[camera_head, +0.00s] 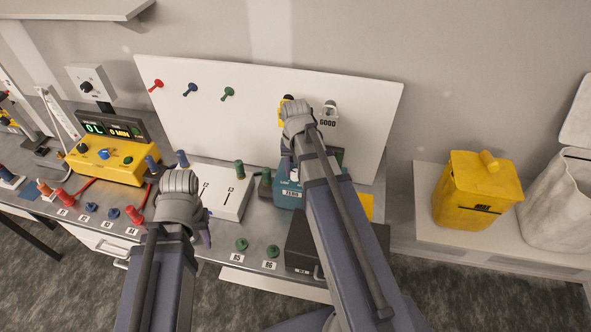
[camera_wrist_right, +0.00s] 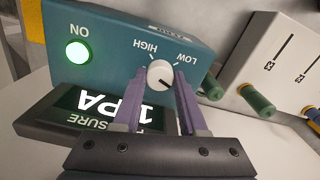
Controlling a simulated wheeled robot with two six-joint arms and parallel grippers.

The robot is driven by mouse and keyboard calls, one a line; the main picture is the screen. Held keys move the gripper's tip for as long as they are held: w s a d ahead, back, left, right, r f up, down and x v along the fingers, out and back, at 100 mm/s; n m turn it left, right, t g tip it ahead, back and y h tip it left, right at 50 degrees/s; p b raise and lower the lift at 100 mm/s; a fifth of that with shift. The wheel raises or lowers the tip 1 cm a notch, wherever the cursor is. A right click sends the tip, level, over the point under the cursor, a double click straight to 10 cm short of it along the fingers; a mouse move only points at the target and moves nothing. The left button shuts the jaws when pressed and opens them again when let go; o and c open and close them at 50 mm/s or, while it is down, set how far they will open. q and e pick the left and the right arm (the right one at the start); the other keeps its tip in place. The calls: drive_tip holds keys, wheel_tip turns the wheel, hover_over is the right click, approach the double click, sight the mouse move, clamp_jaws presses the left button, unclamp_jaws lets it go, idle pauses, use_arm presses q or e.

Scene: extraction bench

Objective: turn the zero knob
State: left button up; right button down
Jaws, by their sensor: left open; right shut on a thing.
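The teal box (camera_head: 290,195) with a ZERO label stands on the bench, partly hidden behind my right arm in the head view. In the right wrist view its teal face (camera_wrist_right: 115,45) shows a white round knob (camera_wrist_right: 160,75) between HIGH and LOW marks, with a dark pointer line. My right gripper (camera_wrist_right: 159,82) has its two fingers on either side of this knob and is shut on it. A lit green ON light (camera_wrist_right: 77,52) and a display (camera_wrist_right: 105,105) are beside it. My left gripper (camera_head: 205,232) is open and empty near the bench's front edge.
A white box (camera_head: 222,190) with green posts stands just left of the teal box. A yellow meter (camera_head: 105,160) is further left. A dark box (camera_head: 300,245) sits in front. A white board (camera_head: 250,110) stands behind; a yellow bin (camera_head: 470,195) is at right.

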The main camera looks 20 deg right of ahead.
sight(295, 173)
idle(0.3)
drive_tip(key=shift+c, duration=2.2)
unclamp_jaws()
drive_tip(key=shift+r, duration=0.1)
wheel_tip(295, 173, up, 8)
drive_tip(key=p, duration=0.8)
drive_tip(key=shift+f, duration=0.25)
